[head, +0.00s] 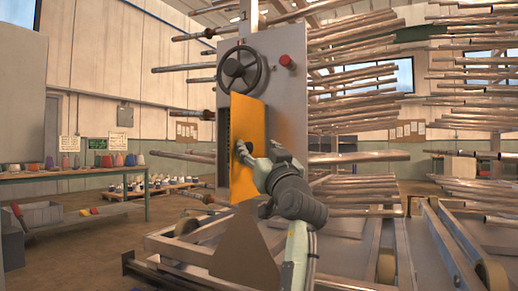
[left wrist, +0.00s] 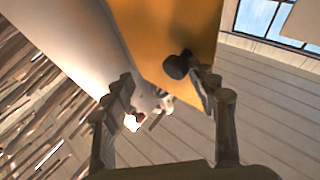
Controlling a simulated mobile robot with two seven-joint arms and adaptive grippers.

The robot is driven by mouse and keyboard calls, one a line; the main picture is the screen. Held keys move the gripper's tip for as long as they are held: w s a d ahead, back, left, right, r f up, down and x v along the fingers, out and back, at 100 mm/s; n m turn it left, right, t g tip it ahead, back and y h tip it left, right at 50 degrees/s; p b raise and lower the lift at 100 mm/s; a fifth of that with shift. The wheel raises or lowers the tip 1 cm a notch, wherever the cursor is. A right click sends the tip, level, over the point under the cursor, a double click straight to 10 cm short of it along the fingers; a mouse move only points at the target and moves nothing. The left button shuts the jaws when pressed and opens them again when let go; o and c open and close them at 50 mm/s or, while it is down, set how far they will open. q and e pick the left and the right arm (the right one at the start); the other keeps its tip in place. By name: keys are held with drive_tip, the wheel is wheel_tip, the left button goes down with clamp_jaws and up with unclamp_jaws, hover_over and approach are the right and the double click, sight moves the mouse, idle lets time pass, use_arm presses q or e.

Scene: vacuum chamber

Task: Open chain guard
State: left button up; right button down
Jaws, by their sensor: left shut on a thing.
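The chain guard is an orange panel (head: 249,112) on the front of a grey machine column (head: 290,90). It stands at an angle to the column's face, partly open, with a dark gap showing along its left side. My left gripper (head: 259,158) is at the panel's dark knob (head: 243,149), shut on it, with the fingers still some way apart. In the left wrist view the orange panel (left wrist: 165,25) fills the top middle, and the knob (left wrist: 178,65) lies near the right finger of the gripper (left wrist: 162,80). My right gripper is not in view.
A handwheel (head: 240,69) and a red button (head: 286,60) sit above the guard. Racks of metal bars (head: 365,75) stand behind and to the right. A low frame with wheels (head: 350,250) lies in front. A green-edged bench (head: 80,172) stands at the left.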

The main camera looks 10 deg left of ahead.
use_arm(q)
drive_tip(key=shift+w+f, duration=0.1)
drive_tip(key=shift+f, duration=0.05)
drive_tip(key=v, duration=1.2)
drive_tip(key=shift+s, duration=0.2)
